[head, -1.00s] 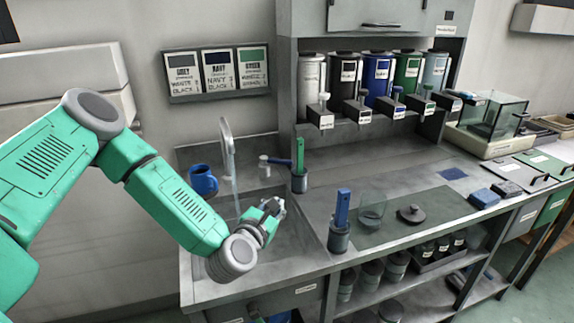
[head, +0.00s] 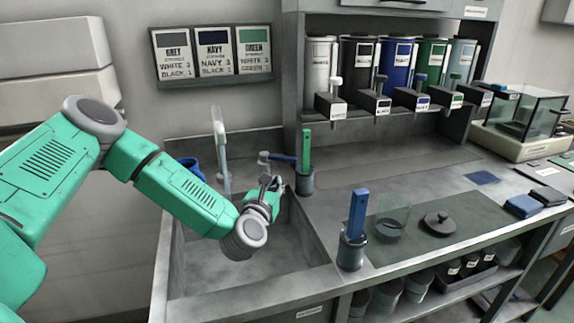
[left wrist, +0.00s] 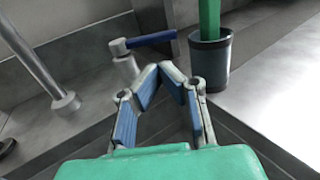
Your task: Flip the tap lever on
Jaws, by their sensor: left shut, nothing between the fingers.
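The tap's thin grey spout (head: 219,150) rises behind the sink (head: 185,283); its lower part also shows in the left wrist view (left wrist: 45,75). To its right, the tap lever (head: 283,158) has a dark blue handle on a grey post. In the left wrist view the lever handle (left wrist: 152,39) points right, roughly level, just beyond the fingers. My left gripper (head: 270,181) is over the sink's back right part, below and in front of the lever. In the left wrist view the blue-padded fingers (left wrist: 168,72) meet at their tips, with nothing between them. My right gripper is out of view.
A dark cup (head: 304,182) with a green-handled tool (head: 306,150) stands close right of the lever. A blue mug (head: 190,167) is partly hidden behind my left arm. Another holder (head: 351,252) with a blue-handled tool stands right of the sink.

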